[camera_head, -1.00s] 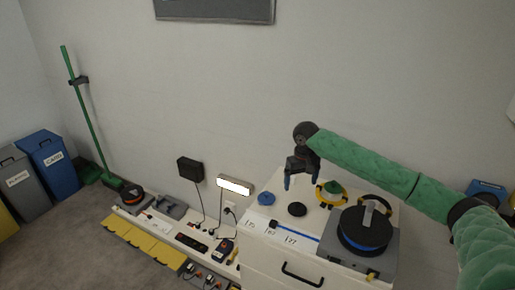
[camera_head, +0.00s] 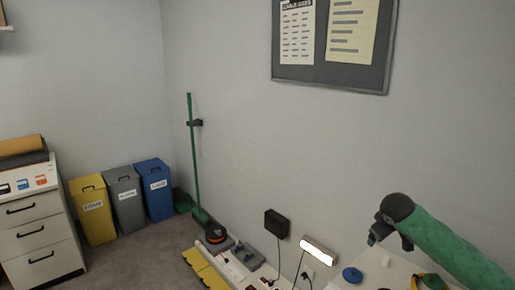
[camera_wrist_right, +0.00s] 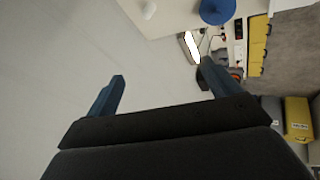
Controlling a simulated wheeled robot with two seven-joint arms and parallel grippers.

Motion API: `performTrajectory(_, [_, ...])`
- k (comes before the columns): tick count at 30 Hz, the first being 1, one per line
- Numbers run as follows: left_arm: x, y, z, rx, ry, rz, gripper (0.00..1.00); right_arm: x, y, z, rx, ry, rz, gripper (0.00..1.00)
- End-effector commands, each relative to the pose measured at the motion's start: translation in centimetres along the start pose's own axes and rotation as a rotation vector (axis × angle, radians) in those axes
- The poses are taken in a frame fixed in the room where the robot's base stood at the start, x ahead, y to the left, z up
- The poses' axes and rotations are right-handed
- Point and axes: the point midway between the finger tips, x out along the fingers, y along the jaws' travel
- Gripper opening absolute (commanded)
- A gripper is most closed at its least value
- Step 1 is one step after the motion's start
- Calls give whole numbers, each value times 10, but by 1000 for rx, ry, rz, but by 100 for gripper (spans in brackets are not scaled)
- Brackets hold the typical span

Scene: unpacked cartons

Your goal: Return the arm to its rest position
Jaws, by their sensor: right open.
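My right arm, in a green sleeve (camera_head: 455,250), comes in from the lower right of the head view. Its gripper (camera_head: 374,238) is above the white cabinet top (camera_head: 385,268), clear of it, and appears small and partly hidden behind the dark wrist. In the right wrist view the gripper (camera_wrist_right: 160,86) has its two blue fingers wide apart with nothing between them. A blue disc (camera_head: 352,276) lies on the cabinet top below it; it also shows in the wrist view (camera_wrist_right: 217,10). My left gripper is not in view.
A lit lamp (camera_head: 319,251) and a black box (camera_head: 277,223) are on the wall. A noticeboard (camera_head: 335,75) hangs above. A green broom (camera_head: 193,150), yellow bin (camera_head: 93,210), grey bin (camera_head: 124,198) and blue bin (camera_head: 154,190) stand left. The air left of the gripper is free.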

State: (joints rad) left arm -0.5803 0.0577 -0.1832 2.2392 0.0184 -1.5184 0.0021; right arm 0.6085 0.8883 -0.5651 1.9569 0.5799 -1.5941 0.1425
Motion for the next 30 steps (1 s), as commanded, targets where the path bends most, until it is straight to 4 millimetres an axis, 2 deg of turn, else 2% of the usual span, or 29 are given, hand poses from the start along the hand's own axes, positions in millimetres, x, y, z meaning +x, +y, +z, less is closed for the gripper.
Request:
performTrajectory(3, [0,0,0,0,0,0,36,-4,-28,-11,-39,68,23,89])
performTrajectory(7, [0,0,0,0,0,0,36,-5,-66,-15,-67,132,38,89])
performTrajectory(14, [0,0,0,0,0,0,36,1,-138,4,-57,192,27,89])
performTrajectory(23, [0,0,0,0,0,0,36,14,-224,61,34,178,-37,89])
performTrajectory(30, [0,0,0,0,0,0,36,24,-291,123,121,110,-118,89])
